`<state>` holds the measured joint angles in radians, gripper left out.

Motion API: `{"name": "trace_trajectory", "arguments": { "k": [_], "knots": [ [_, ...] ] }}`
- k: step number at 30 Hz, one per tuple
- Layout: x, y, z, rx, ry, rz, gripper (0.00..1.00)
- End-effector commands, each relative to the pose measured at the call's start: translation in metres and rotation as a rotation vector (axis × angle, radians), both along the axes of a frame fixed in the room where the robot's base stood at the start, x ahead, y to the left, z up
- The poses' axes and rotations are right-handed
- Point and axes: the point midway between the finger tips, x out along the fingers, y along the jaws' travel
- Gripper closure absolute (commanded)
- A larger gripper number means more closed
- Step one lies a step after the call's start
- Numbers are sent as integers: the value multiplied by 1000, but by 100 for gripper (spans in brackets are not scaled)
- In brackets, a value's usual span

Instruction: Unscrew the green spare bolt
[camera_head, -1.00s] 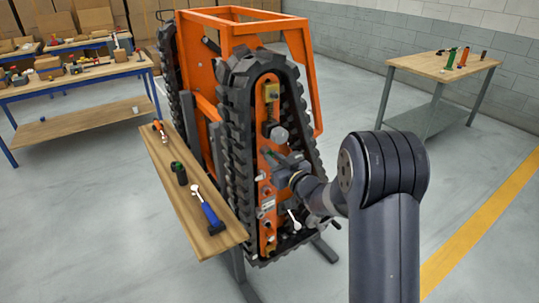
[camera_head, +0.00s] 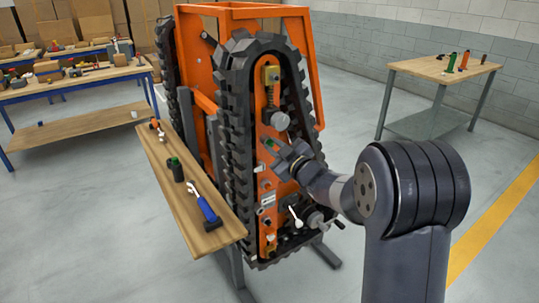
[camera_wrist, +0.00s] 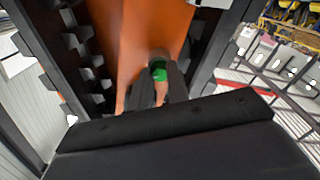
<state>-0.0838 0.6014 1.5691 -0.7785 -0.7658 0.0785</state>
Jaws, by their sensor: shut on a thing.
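The green spare bolt (camera_wrist: 159,73) shows as a green head between my gripper's fingertips in the wrist view, in front of the orange plate. My gripper (camera_wrist: 156,90) is shut on it. In the head view my gripper (camera_head: 278,149) reaches the orange side plate (camera_head: 265,183) inside the near track, just below a round grey knob (camera_head: 279,121). A small bit of the green bolt (camera_head: 269,143) shows at the fingertips there. The fingers hide the rest of the bolt, and I cannot tell how far it sits in the plate.
The dark track (camera_head: 237,160) rings the plate closely. A wooden shelf (camera_head: 180,215) at left holds a blue-handled tool (camera_head: 207,209) and a dark green-topped cylinder (camera_head: 176,170). A handwheel (camera_head: 316,221) sits low on the plate. The floor at right is open.

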Motion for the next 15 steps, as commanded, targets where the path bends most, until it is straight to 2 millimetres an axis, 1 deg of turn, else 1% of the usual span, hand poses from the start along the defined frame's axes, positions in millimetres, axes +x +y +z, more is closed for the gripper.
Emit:
{"name": "trace_trajectory", "arguments": {
  "k": [1, 9, 15],
  "knots": [
    [0, 0, -6, -39, -30, 1, 100],
    [0, 0, -4, -234, -159, 1, 100],
    [0, 0, 0, -261, -174, 0, 100]
  ]
}}
